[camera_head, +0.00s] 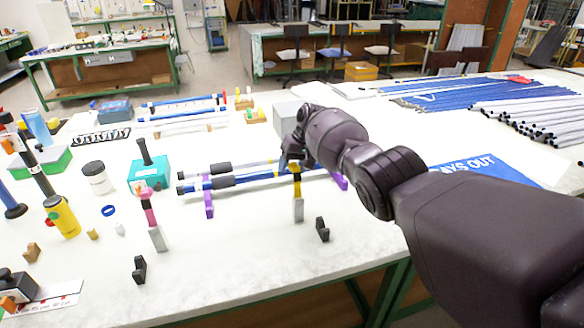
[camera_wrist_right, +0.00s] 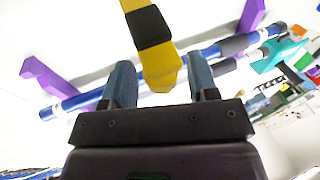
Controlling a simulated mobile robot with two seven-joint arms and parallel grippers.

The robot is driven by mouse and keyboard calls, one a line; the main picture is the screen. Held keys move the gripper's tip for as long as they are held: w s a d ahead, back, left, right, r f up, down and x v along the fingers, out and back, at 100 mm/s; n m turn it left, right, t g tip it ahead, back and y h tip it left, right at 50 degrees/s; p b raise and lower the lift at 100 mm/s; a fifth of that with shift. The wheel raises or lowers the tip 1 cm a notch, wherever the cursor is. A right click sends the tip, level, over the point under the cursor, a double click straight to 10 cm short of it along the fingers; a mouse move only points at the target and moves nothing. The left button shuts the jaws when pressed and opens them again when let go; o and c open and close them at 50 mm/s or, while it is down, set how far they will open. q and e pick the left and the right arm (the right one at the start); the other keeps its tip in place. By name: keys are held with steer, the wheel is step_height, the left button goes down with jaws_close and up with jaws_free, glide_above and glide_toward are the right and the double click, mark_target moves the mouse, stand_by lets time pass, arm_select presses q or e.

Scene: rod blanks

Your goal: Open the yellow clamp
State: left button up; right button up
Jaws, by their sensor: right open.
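The yellow clamp (camera_head: 297,187) stands upright on the table on a grey block, with a black band on its yellow lever. Its top is partly hidden by my right gripper (camera_head: 292,160) in the head view. In the right wrist view, the rounded yellow end of the clamp (camera_wrist_right: 160,72) lies between the two blue-grey fingers of my right gripper (camera_wrist_right: 160,82). The fingers are open, with a gap visible on each side of the lever. My left gripper is not in view.
A pink clamp (camera_head: 148,212) stands to the left. Blue and grey rods (camera_head: 245,178) lie across purple supports (camera_head: 209,204) just behind the yellow clamp. Small black V-shaped blocks (camera_head: 322,229) stand in front. The table's front middle is mostly clear.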

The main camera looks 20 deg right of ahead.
arm_select(q)
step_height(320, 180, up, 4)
steer(key=p, duration=0.3)
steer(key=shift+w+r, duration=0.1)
arm_select(e)
steer(key=v, duration=1)
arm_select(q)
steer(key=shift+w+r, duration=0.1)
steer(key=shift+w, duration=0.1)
